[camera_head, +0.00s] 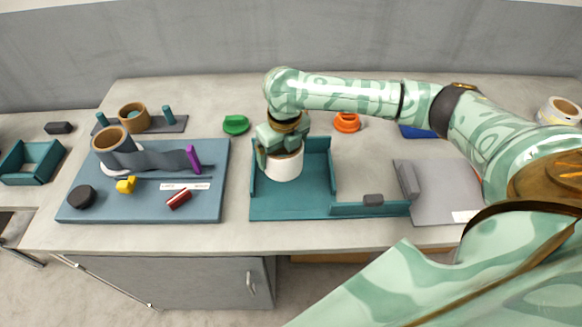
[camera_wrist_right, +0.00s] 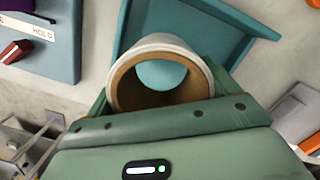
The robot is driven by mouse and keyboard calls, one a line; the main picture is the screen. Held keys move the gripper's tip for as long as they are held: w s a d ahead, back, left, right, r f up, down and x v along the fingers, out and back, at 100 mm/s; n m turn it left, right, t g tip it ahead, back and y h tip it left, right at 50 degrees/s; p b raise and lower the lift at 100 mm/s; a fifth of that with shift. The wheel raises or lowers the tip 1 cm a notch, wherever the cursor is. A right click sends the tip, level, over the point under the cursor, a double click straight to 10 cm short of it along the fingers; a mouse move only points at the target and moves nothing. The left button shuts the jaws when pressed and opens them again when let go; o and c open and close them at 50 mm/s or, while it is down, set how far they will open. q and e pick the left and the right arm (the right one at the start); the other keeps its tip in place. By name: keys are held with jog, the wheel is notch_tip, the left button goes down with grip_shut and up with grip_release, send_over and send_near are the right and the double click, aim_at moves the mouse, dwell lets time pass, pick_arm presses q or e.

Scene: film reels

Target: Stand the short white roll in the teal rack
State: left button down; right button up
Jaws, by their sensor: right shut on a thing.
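The white roll (camera_head: 284,167) has a brown core and is upright, over the left part of the teal rack (camera_head: 290,205). My right gripper (camera_head: 281,145) is shut on it from above. In the right wrist view the roll (camera_wrist_right: 119,62) shows its open end and brown inner wall, with teal visible through the bore. The rack's wall (camera_wrist_right: 245,38) is behind it there. I cannot tell whether the roll's lower end touches the rack floor. My left gripper is not in view.
A blue-grey board (camera_head: 140,207) with a brown roll, grey strip and small parts lies to the left. A grey plate (camera_head: 435,190) adjoins the rack's right side. Green (camera_head: 236,124) and orange (camera_head: 347,123) pieces stand behind. Another pale roll (camera_head: 560,110) is at the far right.

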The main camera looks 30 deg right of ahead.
jog(key=shift+s+d+f, duration=0.1)
jog(key=shift+d+f, duration=0.45)
jog(key=shift+f, duration=0.3)
jog(key=shift+s+d+f+b, duration=0.1)
jog(key=shift+d+f+b, duration=0.2)
jog(key=shift+d+f, duration=0.1)
jog(key=f, duration=0.1)
jog(key=f+b, duration=0.1)
jog(key=f, duration=0.2)
jog(key=shift+s+d+b, duration=0.1)
jog(key=shift+d+b, duration=0.25)
jog(key=shift+b, duration=0.05)
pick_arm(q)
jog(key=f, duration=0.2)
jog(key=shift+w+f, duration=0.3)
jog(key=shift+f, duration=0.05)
pick_arm(e)
jog(key=shift+r, duration=0.2)
jog(key=o, duration=0.9)
jog(key=shift+f, duration=0.15)
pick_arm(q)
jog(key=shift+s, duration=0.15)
